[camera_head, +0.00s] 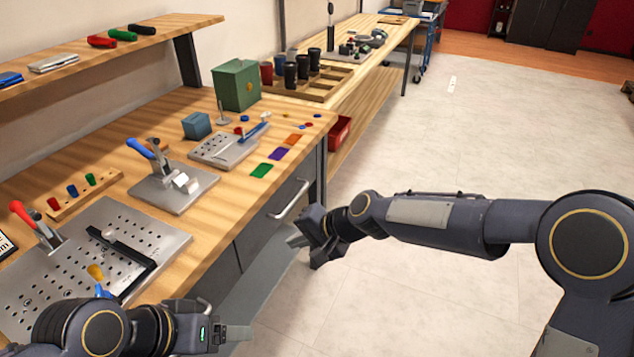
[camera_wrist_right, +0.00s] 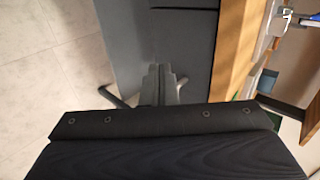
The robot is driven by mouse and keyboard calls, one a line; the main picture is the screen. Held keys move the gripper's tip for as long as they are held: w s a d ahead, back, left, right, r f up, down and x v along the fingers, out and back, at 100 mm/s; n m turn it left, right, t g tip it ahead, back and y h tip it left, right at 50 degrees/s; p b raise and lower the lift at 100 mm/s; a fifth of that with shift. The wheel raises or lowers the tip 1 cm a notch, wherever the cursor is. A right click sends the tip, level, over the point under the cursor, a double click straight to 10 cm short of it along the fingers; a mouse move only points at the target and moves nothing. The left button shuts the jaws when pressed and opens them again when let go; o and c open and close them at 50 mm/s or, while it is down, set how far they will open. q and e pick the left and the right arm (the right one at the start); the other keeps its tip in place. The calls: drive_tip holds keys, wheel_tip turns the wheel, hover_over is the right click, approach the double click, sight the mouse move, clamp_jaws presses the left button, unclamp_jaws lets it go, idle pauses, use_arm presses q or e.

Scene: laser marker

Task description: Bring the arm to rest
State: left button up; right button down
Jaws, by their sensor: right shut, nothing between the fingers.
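My right arm (camera_head: 430,212) reaches in from the right in the head view. Its gripper (camera_head: 296,240) hangs over the floor side of the workbench, in front of the grey drawer front (camera_head: 272,212). In the right wrist view the gripper's fingers (camera_wrist_right: 158,80) are together with nothing between them. My left gripper (camera_head: 238,333) is low at the left in the head view, near the bench's front edge. Its fingertips are small and seen from the side, so its opening is unclear.
The wooden workbench (camera_head: 235,187) carries a perforated metal plate (camera_head: 65,270), a clamp fixture (camera_head: 174,188), a green box (camera_head: 236,85) and colored cards. A drawer handle (camera_head: 290,200) juts out near my right gripper. Open floor (camera_head: 500,120) lies to the right.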

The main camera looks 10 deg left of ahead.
drive_tip(key=s+d+r+n+t+h+p, duration=0.1)
drive_tip(key=s+d+r+p, duration=0.25)
drive_tip(key=d+r, duration=0.55)
drive_tip(key=s+d+r+t+h+p, duration=0.1)
drive_tip(key=s+d+r+p, duration=0.3)
drive_tip(key=d, duration=0.8)
use_arm(q)
wheel_tip(320, 180, up, 12)
drive_tip(key=p, duration=0.4)
drive_tip(key=shift+f, duration=0.25)
drive_tip(key=shift+c, duration=0.3)
use_arm(e)
drive_tip(key=s+d+r+h, duration=0.1)
drive_tip(key=s+d, duration=0.5)
drive_tip(key=s, duration=0.2)
drive_tip(key=s+d+r+t+h, duration=0.1)
drive_tip(key=s+d+r+h, duration=0.1)
drive_tip(key=s+d, duration=0.4)
drive_tip(key=s, duration=0.3)
drive_tip(key=shift+d, duration=0.4)
